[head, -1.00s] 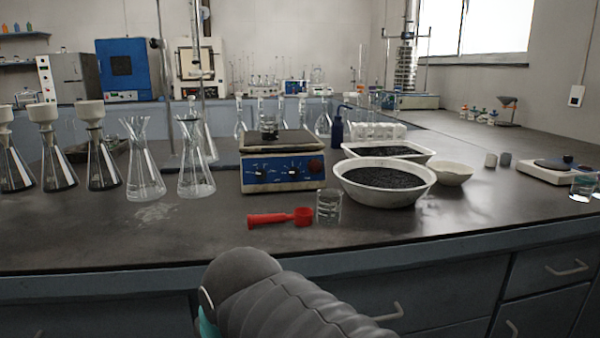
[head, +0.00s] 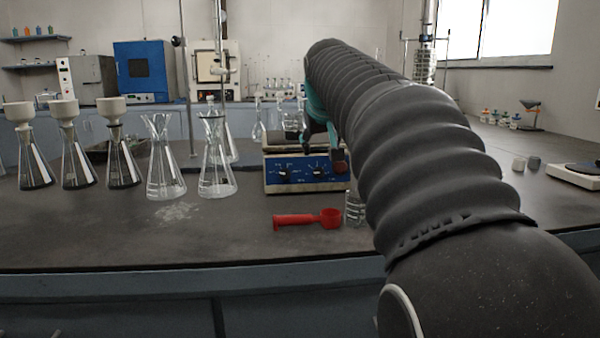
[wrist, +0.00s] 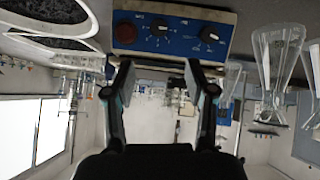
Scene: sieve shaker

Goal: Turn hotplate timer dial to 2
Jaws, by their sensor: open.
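The hotplate (head: 275,183) stands on the bench with its blue front panel facing me. The panel has two black dials: a left one (head: 285,174) and a middle one (head: 318,171). In the wrist view the picture is upside down, with the middle dial (wrist: 158,30), the other dial (wrist: 209,35) and a red round knob (wrist: 125,32). The panel lettering is too small to tell which dial is the timer or where it points. My gripper (head: 326,146) is open and empty in front of the panel's right part. In the wrist view the fingertips (wrist: 158,76) are apart from the dials.
Glass flasks (head: 217,165) stand at left. White bowls of dark grains (wrist: 50,30) are beside the hotplate, hidden by my arm in the head view.

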